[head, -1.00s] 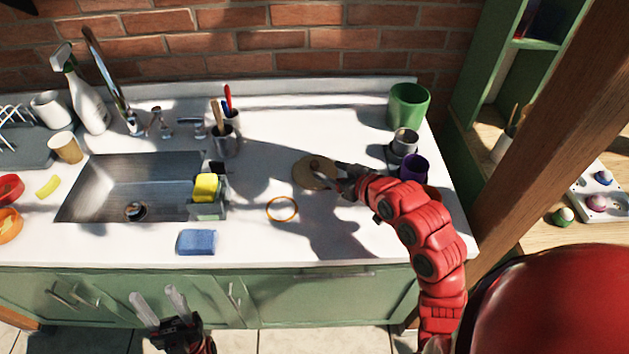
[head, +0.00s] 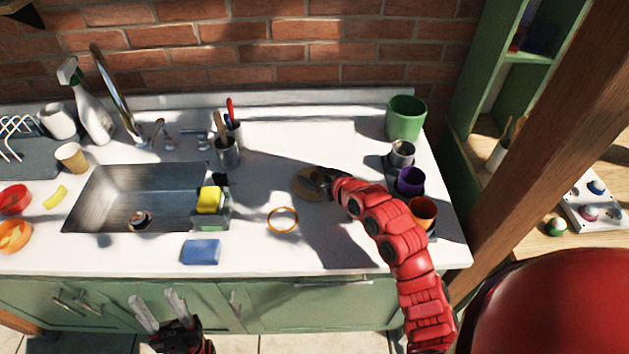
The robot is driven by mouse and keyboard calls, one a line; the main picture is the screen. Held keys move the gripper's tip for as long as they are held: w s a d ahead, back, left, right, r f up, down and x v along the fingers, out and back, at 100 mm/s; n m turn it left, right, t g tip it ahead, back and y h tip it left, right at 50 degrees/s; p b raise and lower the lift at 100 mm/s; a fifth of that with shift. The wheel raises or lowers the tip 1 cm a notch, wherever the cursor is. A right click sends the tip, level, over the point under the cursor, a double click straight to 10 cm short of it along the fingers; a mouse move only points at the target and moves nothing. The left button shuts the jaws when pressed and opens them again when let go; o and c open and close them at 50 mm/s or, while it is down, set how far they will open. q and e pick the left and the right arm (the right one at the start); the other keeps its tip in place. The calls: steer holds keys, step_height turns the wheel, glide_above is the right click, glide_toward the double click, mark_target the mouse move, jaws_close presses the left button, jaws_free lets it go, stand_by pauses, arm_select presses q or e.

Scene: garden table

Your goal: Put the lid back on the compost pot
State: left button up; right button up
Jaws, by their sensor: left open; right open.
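The lid, a flat round tan disc (head: 305,190), lies on the white counter right of the sink, partly hidden by my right gripper and in shade. My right gripper (head: 320,180) is at the lid's right side, over its middle. Its fingers are dark and mostly hidden by the wrist; I cannot tell whether they touch the lid. The compost pot seems to be the green pot (head: 406,120), upright and open-topped at the back right of the counter. My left gripper (head: 160,306) is open and empty in front of the counter's front edge, left of centre.
A tray with a metal cup (head: 402,152), a purple cup (head: 411,181) and an orange cup (head: 423,211) stands right of my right arm. The back middle of the counter is clear.

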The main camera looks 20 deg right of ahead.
jaws_close()
stand_by(0.3)
steer(key=shift+r, duration=0.1)
